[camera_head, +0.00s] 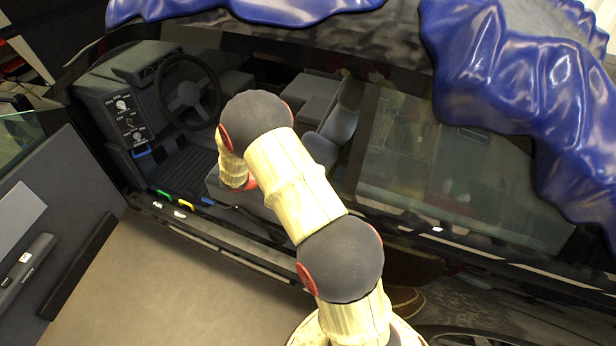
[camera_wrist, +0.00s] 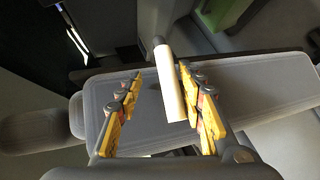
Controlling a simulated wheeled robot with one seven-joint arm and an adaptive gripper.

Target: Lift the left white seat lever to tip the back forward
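The white lever (camera_wrist: 172,90) shows in the wrist view as a pale bar with a dark grey rounded far end. It lies in the picture between the two yellow fingers of my gripper (camera_wrist: 159,73), closer to the right finger. The fingers are apart, with a clear gap on the lever's left side; I cannot tell whether the right finger touches it. A grey seat part (camera_wrist: 245,85) lies behind the lever. In the head view the seat (camera_head: 335,125) is partly behind my arm, and my gripper and the lever are hidden.
My arm reaches through the open doorway over the door sill (camera_head: 215,235). A steering wheel (camera_head: 188,95) and dashboard (camera_head: 120,105) stand to the left. A green handle (camera_head: 164,195) and a yellow handle (camera_head: 185,204) sit near the sill. A blue cover (camera_head: 490,80) drapes the roof.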

